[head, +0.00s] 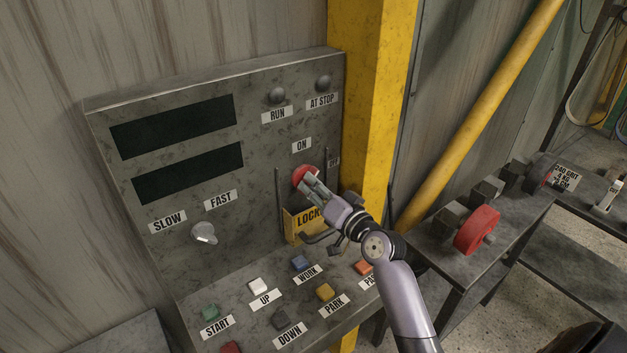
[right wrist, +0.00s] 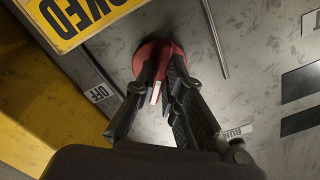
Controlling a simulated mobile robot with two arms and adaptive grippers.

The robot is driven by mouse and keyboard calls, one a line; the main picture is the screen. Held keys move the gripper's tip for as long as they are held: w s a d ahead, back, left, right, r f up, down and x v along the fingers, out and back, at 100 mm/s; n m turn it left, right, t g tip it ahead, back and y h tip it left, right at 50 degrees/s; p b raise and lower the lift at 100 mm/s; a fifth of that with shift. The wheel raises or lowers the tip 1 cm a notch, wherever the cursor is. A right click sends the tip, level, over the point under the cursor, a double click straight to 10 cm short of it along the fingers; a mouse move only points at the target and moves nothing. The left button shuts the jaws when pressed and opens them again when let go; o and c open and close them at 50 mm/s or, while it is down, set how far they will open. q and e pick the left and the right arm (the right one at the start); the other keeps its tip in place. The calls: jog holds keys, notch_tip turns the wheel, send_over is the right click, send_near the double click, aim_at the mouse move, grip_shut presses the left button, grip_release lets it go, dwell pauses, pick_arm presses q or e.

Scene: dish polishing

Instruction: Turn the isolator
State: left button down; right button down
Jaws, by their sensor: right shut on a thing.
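The isolator is a red rotary knob (head: 304,174) on the right part of the grey control panel (head: 262,178), below the ON label (head: 302,146). An OFF label (head: 334,162) sits to its right. My right gripper (head: 311,184) is shut on the isolator's handle. In the right wrist view the fingers (right wrist: 164,85) close on both sides of the red handle (right wrist: 160,57), which has a white mark. The right arm covers part of the knob and the panel's lower right in the head view. My left gripper is not in view.
A yellow LOCKED sign (head: 296,224) hangs just below the knob, between two thin upright rods. Labelled push buttons (head: 258,285) fill the sloping lower panel. A speed switch (head: 204,233) is at left. A yellow post (head: 368,100) stands behind; a bench (head: 515,225) with a red disc (head: 477,230) is right.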

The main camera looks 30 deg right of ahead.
jog(key=m+p, duration=0.2)
jog(key=m, duration=0.3)
jog(key=shift+r+m+p, duration=0.15)
jog(key=shift+m+p, duration=0.15)
jog(key=shift+p, duration=0.1)
jog(key=shift+m+p, duration=0.9)
jog(key=shift+m, duration=1.3)
jog(key=c, duration=1.7)
grip_release()
jog(key=shift+s, duration=0.1)
jog(key=s, duration=0.4)
jog(key=s+d, duration=0.1)
jog(key=s, duration=0.6)
jog(key=shift+s+d, duration=0.3)
jog(key=shift+s, duration=0.1)
